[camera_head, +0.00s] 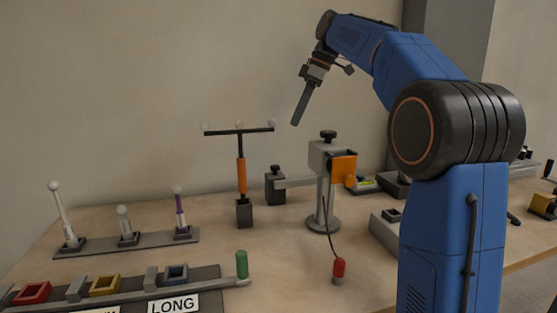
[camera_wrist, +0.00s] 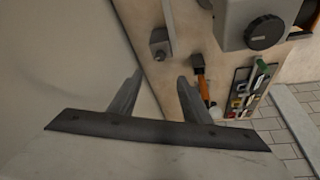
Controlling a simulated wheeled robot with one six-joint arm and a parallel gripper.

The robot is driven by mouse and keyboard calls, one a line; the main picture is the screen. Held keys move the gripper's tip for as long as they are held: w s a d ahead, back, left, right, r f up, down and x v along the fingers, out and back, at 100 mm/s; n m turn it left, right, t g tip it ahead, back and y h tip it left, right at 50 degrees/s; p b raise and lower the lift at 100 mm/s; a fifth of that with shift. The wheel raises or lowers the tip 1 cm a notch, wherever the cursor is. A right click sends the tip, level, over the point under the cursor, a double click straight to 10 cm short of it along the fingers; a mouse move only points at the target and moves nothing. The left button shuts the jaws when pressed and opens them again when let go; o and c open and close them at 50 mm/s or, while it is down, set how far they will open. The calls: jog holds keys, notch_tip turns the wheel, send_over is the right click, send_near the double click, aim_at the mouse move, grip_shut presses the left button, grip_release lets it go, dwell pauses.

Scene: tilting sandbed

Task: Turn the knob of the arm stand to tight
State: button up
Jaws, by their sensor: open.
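In the wrist view the knob (camera_wrist: 265,32) shows from above at upper right, on the grey block (camera_wrist: 234,20). My gripper (camera_head: 296,122) is above and left of the knob, apart from it. In the wrist view its two fingers (camera_wrist: 159,78) are spread with nothing between them. Any tight or loose marking is not readable.
An orange block (camera_head: 343,169) is on the head's right side. An orange-handled T-shaped tool (camera_head: 241,176) stands left. A rack (camera_head: 130,245) of ball-topped rods and a labelled tray (camera_head: 120,300) lie further left.

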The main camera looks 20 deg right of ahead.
aim_at(275, 166)
jog(key=x, duration=1.6)
jog(key=shift+w+a+f, duration=0.1)
jog(key=shift+a+f, duration=0.05)
jog(key=c, duration=1)
